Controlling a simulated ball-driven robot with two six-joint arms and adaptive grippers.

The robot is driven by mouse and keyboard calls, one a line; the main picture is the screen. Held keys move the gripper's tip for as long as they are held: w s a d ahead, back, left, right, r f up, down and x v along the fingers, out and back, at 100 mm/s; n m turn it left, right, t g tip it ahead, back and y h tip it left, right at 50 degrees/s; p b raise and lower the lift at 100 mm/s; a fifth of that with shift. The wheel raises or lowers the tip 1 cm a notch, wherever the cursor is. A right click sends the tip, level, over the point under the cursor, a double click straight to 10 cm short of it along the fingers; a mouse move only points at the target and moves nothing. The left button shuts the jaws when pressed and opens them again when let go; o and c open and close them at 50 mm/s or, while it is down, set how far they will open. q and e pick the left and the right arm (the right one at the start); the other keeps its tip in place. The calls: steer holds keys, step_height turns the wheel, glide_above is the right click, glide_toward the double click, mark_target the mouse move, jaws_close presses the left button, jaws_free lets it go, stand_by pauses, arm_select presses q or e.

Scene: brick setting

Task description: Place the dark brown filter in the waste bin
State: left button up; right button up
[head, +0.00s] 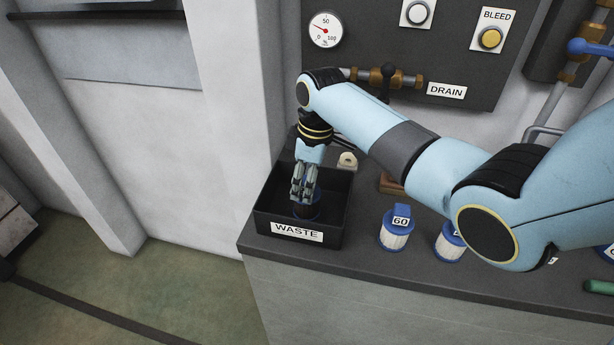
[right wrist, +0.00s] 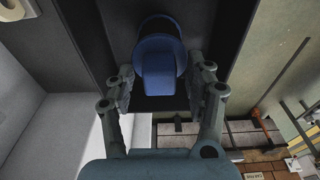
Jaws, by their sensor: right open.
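The black waste bin (head: 262,215), labelled WASTE, stands at the left end of the dark counter. My right gripper (head: 304,192) reaches down into it with its fingers open. A filter with a blue cap (head: 306,212) is low inside the bin, just below the fingertips, mostly hidden by the gripper and the shade; its body looks dark. In the right wrist view, the filter's blue cap (right wrist: 160,65) lies between and beyond the open fingers (right wrist: 160,90), with gaps visible on both sides. My left gripper is not in view.
Blue-capped filters with pale bodies stand right of the bin, one marked 60 (head: 396,232), another (head: 450,243) partly behind my arm. A small cream item (head: 347,161) is behind the bin. The DRAIN valve (head: 386,77) is on the panel above. Floor lies left.

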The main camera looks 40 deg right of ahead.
step_height(320, 180, up, 12)
steer(key=s+d, duration=0.1)
stand_by(0.7)
